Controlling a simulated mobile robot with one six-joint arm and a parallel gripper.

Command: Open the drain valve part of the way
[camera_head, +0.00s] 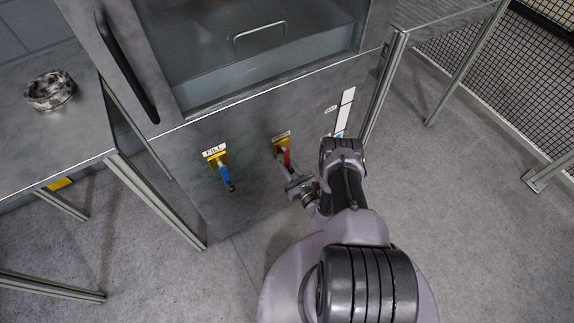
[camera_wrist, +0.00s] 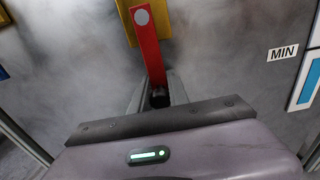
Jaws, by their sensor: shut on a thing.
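The drain valve is a red lever (camera_head: 287,158) on a brass-coloured body (camera_head: 280,146), low on the grey front panel. A small white label sits above it, too small to read surely. In the wrist view the red lever (camera_wrist: 150,50) runs from a round pivot at the top down to a dark tip, leaning slightly right. My gripper (camera_head: 293,182) is shut on the lever's lower end. In the wrist view its fingers (camera_wrist: 158,92) stand on both sides of the dark tip, partly hidden behind my gripper's body.
Left of it is the blue lever (camera_head: 226,178) under a FILL label (camera_head: 215,151), pointing down. A level gauge (camera_head: 345,112) is at the panel's right, with a MIN mark (camera_wrist: 283,52) in the wrist view. A clear tank with liquid (camera_head: 270,65) is above. Metal tables stand on both sides.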

